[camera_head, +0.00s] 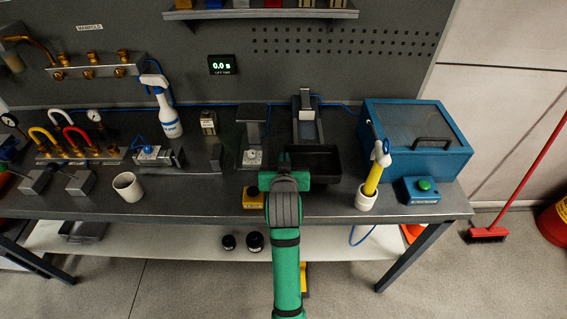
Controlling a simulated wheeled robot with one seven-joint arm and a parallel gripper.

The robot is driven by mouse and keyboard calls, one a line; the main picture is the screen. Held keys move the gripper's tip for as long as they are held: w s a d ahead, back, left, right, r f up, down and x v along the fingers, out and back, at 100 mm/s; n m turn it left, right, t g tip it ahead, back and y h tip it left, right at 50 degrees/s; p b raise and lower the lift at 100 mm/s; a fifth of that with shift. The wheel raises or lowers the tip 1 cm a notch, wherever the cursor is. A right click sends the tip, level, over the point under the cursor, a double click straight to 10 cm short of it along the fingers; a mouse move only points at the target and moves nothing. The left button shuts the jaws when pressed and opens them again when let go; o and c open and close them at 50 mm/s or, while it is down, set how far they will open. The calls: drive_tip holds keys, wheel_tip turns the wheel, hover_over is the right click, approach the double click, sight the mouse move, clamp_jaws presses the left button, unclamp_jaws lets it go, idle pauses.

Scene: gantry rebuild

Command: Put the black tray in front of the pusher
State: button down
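The black tray (318,158) lies on the dark bench near the middle of the view. The pusher (305,112), a grey block on a flat base with bluish edges, stands directly behind the tray. My green arm reaches in from the bottom. My gripper (284,162) is at the tray's left end and overlaps it in the picture. The wrist hides the fingertips and the tray's left edge. I cannot tell whether the fingers are open or shut on the tray.
A blue lidded box (415,140) stands right. A white cup with a yellow-handled tool (367,195) and a green-button box (421,190) stand right of the tray. A dark press-like stand (252,135) is close left. A white mug (128,186) is farther left.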

drive_tip(key=f, duration=0.1)
drive_tip(key=w+f, duration=0.1)
drive_tip(key=f, duration=0.1)
drive_tip(key=shift+a+f, duration=0.1)
drive_tip(key=shift+f, duration=0.05)
drive_tip(key=shift+s+f, duration=0.15)
drive_tip(key=shift+f, duration=0.05)
drive_tip(key=shift+s+a+f, duration=0.1)
drive_tip(key=c, duration=2)
unclamp_jaws()
drive_tip(key=v, duration=1.2)
